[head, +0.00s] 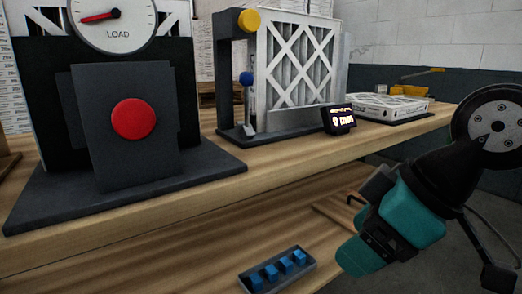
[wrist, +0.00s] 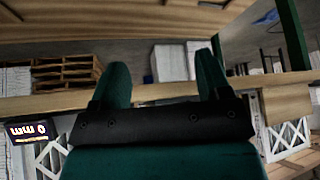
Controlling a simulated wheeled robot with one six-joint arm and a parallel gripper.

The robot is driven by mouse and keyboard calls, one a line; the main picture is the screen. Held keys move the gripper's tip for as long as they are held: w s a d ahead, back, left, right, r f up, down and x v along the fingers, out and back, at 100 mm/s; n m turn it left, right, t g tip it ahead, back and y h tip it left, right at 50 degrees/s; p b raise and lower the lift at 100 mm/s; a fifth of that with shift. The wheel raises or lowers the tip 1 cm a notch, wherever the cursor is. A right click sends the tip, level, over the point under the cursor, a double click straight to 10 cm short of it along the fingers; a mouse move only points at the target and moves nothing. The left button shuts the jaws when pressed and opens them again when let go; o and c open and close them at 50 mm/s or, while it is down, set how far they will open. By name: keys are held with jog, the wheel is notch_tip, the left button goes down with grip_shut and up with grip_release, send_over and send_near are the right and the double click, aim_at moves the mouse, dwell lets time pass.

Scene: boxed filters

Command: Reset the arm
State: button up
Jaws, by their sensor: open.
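My gripper (wrist: 163,72) shows in the wrist view as two teal fingers on a black bar. The fingers are wide apart with nothing between them. In the head view my teal and black arm (head: 413,213) reaches in from the right, in front of the bench edge. The fingertips are hard to make out there. My gripper appears clear of the objects on the bench. The wrist view looks upside down, since the lit display (wrist: 29,131) reads inverted.
A load gauge (head: 112,22) stands behind a red button (head: 133,119) on the wooden bench (head: 290,150). A white-framed filter (head: 297,62) stands upright on a stand; another filter (head: 394,105) lies flat. A tray (head: 277,271) of blue blocks sits on the lower shelf. Pallets (wrist: 66,72) are stacked behind.

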jog(key=s+d+f+m+g+h, duration=0.1)
jog(key=s+d+f+m+g, duration=0.15)
jog(key=s+f+m, duration=0.35)
notch_tip(320, 180, up, 27)
jog(key=s+n+p, duration=0.1)
jog(key=p, duration=2.4)
jog(key=shift+n+g+p, duration=0.4)
jog(key=shift+g, duration=0.05)
jog(key=shift+s+a, duration=0.1)
